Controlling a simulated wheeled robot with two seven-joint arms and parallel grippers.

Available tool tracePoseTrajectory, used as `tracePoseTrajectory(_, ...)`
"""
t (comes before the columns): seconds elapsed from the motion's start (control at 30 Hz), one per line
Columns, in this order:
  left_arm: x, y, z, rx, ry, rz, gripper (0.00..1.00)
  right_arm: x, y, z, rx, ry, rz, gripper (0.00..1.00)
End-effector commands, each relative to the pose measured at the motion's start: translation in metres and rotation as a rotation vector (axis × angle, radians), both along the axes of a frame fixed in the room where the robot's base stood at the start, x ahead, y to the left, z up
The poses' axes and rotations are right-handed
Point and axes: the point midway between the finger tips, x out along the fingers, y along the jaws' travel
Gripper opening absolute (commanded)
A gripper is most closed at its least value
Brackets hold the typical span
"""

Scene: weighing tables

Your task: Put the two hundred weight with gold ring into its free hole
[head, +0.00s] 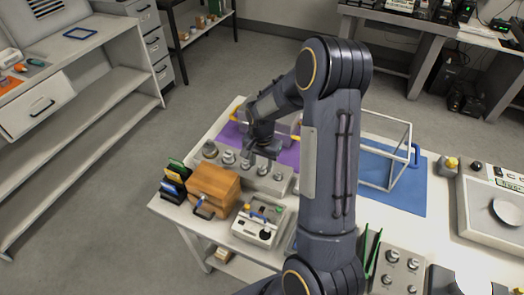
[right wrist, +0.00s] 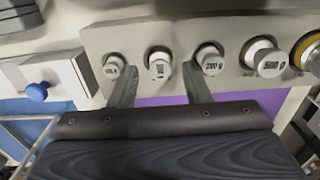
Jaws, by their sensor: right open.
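In the right wrist view a pale metal block (right wrist: 140,35) holds a row of silver weights. One weight (right wrist: 210,62) looks marked 200 g, and I see no gold ring on it. The weight beside it (right wrist: 158,68) has a label I cannot read surely; it shows between my fingertips. A weight with a gold ring (right wrist: 303,48) is cut off at the right edge, its label unreadable. The same block (head: 266,184) shows in the head view. My right gripper (right wrist: 160,82) is open and empty at the row. I cannot identify a free hole. My left gripper is out of view.
A wooden box (head: 213,188) and a small device (head: 258,225) stand in front of the block. A clear-framed case (head: 386,150) stands on the blue mat (head: 410,195). A balance (head: 500,212) and a gold-topped item (head: 451,163) are at the right.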

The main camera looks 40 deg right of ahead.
Motion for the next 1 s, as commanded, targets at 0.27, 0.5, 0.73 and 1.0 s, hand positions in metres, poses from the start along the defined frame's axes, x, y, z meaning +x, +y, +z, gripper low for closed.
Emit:
tracePoseTrajectory(0.27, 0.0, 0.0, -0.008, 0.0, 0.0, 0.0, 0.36, 0.001, 0.0, 0.059, -0.002, -0.008, 0.001, 0.43)
tracePoseTrajectory(0.5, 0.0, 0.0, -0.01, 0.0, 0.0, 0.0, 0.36, 0.001, 0.0, 0.096, 0.0, -0.003, 0.0, 0.43)
tracePoseTrajectory(0.73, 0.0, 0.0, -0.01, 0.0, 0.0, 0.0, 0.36, -0.015, 0.012, 0.124, 0.034, -0.048, 0.062, 0.43)
tracePoseTrajectory(1.0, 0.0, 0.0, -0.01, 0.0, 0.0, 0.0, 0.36, -0.108, 0.088, 0.183, 0.14, -0.331, 0.47, 0.43)
